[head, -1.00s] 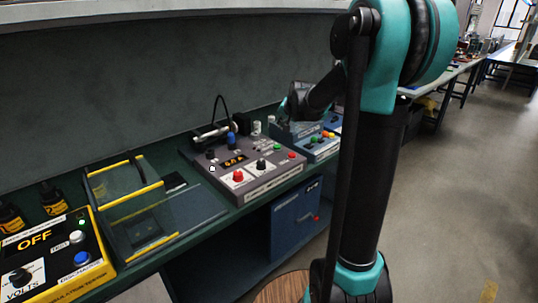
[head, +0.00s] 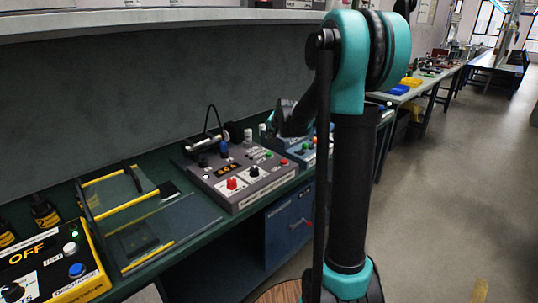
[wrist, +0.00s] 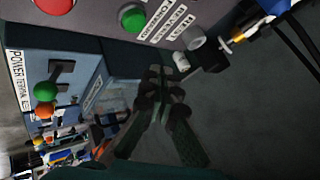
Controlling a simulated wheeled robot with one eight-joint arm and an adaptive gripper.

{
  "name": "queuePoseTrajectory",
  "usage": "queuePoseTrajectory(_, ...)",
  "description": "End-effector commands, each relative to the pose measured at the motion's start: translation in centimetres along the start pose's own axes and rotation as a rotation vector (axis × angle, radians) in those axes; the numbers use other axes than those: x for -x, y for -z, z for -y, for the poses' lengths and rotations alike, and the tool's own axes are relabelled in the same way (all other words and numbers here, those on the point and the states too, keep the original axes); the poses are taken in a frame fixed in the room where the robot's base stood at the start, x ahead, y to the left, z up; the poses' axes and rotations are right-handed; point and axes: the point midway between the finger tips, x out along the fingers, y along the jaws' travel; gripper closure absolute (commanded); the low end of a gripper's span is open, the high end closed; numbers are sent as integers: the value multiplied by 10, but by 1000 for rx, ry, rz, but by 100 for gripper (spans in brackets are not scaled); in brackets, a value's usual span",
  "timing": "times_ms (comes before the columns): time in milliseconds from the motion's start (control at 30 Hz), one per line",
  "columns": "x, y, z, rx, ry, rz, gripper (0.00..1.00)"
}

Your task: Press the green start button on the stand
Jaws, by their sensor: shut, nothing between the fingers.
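The grey sloped console (head: 216,183) stands on the green bench, with red and green buttons and a knob on its face. A green button (head: 269,154) sits near its right edge, close to a red one. In the wrist view a green button (wrist: 132,18) shows at the top, beside white labels and a red button (wrist: 55,4). My gripper (wrist: 160,72) is shut and empty, its fingertips below and right of that green button in the picture and apart from it. In the head view the gripper is partly hidden behind my arm.
A blue power terminal box (wrist: 62,68) with green and orange knobs stands beside the console. A cable and a blue part (wrist: 272,6) are near the console's other end. A yellow-edged clear guard (head: 110,178) and a yellow OFF box (head: 52,240) stand to the left.

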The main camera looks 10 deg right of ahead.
Motion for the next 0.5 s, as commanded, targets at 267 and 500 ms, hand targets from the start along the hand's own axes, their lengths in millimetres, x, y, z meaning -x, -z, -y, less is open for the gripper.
queuePoseTrajectory(267, -24, -17, -18, 0, 0, 0, 100)
queuePoseTrajectory(500, -34, -25, -25, 0, 0, 0, 100)
